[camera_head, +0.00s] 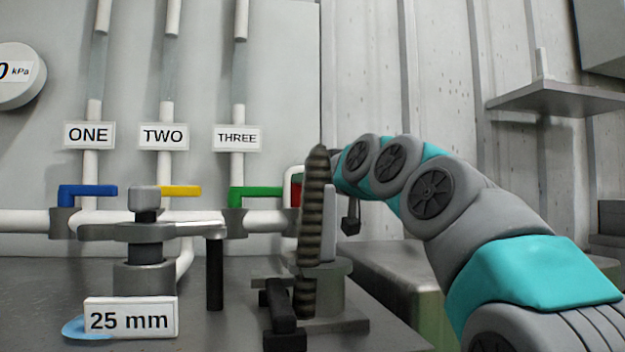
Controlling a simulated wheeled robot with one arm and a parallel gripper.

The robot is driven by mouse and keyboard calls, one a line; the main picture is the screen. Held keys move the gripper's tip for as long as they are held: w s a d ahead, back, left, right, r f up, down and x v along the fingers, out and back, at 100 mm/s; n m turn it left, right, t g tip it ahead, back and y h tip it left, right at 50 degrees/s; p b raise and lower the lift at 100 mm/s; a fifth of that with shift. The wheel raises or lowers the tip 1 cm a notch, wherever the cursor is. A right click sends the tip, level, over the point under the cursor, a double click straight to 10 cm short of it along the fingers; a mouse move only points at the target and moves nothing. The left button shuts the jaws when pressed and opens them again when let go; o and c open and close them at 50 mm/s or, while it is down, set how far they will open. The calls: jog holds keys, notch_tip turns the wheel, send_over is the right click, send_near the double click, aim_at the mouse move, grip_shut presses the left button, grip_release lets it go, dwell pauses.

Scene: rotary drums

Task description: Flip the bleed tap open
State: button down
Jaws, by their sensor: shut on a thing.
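The bleed tap is most likely the small red piece (296,192) at the right end of the white pipe, beside a white pipe bend. Only a sliver of it shows; the ribbed dark column in front covers the rest. My arm comes in from the right, and my gripper (335,170) is at its end, just right of and behind that column. The fingertips are hidden there, level with the red piece. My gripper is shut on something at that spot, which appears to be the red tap. The tap's exact angle cannot be seen.
Blue (88,190), yellow (182,191) and green (256,192) levers sit on the pipe under signs ONE, TWO and THREE. The ribbed column (314,210) and a black handle (283,315) stand in front. A "25 mm" sign (131,318) and a shelf (555,98) also show.

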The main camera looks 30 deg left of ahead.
jog(key=shift+r, duration=0.1)
dwell(0.4)
jog(key=c, duration=0.7)
grip_release()
jog(key=shift+s, duration=0.1)
jog(key=shift+b+v, duration=0.65)
jog(key=shift+v, duration=3.2)
